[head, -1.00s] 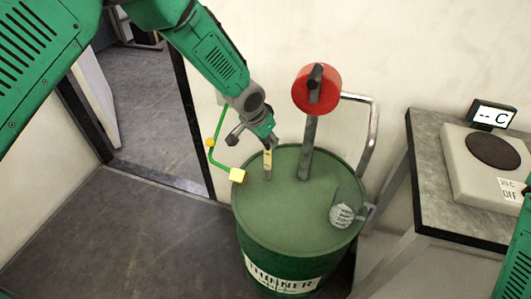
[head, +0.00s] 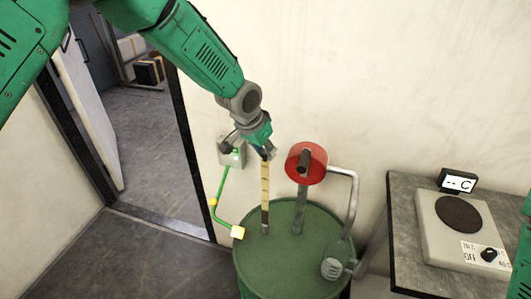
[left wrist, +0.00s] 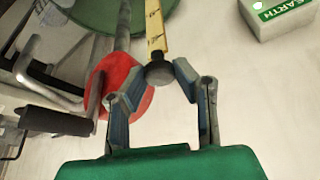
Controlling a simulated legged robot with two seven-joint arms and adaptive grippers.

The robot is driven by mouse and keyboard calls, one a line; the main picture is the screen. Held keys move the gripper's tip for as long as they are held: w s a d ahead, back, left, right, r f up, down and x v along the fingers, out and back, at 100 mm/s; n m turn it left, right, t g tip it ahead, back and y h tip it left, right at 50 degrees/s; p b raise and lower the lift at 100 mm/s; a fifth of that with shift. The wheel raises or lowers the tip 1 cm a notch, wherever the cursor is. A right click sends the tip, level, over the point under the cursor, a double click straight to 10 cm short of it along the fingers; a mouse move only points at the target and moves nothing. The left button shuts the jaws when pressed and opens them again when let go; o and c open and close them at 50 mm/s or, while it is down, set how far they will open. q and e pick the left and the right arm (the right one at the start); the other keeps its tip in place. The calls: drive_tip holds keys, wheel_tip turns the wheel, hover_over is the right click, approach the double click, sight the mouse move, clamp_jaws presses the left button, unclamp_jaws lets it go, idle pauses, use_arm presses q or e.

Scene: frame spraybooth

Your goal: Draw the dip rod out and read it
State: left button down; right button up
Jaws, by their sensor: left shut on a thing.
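The dip rod (head: 265,190) stands nearly upright over the green drum (head: 285,262). It is pale yellow with dark marks and a darker lower stretch; its low end meets the drum top, and I cannot tell how much is inside. My left gripper (head: 262,152) is shut on the rod's top end, above the drum. In the left wrist view the rod (left wrist: 155,28) has a dark round knob (left wrist: 159,73) between the two fingertips. My right gripper is not in view. The marks are too small to read.
A pump with a red disc (head: 318,168) and bent pipe stands on the drum, close right of the rod. A grey box (head: 232,158) on the wall has a green cable to a yellow clamp (head: 238,232) at the drum rim. A bench (head: 405,225) with a hotplate (head: 455,245) stands right.

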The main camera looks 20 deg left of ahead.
use_arm(q)
drive_tip(key=shift+s+f, duration=0.1)
drive_tip(key=c, duration=1.3)
unclamp_jaws()
drive_tip(key=shift+o, duration=0.2)
drive_tip(key=shift+a, duration=0.1)
drive_tip(key=shift+r, duration=0.25)
drive_tip(key=v, duration=1.1)
drive_tip(key=shift+s+r, duration=0.25)
